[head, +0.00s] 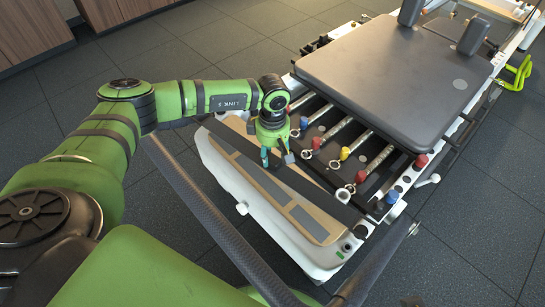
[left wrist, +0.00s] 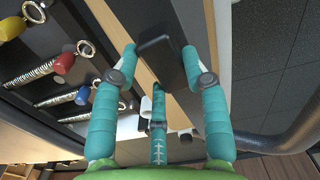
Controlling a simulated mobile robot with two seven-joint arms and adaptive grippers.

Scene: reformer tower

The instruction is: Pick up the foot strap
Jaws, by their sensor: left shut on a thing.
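My left gripper (head: 276,158) is over the pale end platform of the reformer, with its green fingers pointing down. In the left wrist view its fingers are closed around a dark, block-like piece of the foot strap (left wrist: 157,62). A long dark band, which looks like the strap, runs diagonally across the platform beside the springs in the head view (head: 318,192). The fingers and wrist hide part of it. I cannot tell how far the held part is lifted. My right gripper is not in view.
The wooden footboard (head: 302,222) with grey inserts lies close to the gripper. Springs with coloured ends and hooks (head: 344,153) lie beside it. The dark padded carriage (head: 385,75) is beyond. A grey footbar (head: 205,212) crosses in front. Tiled floor is clear at the right.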

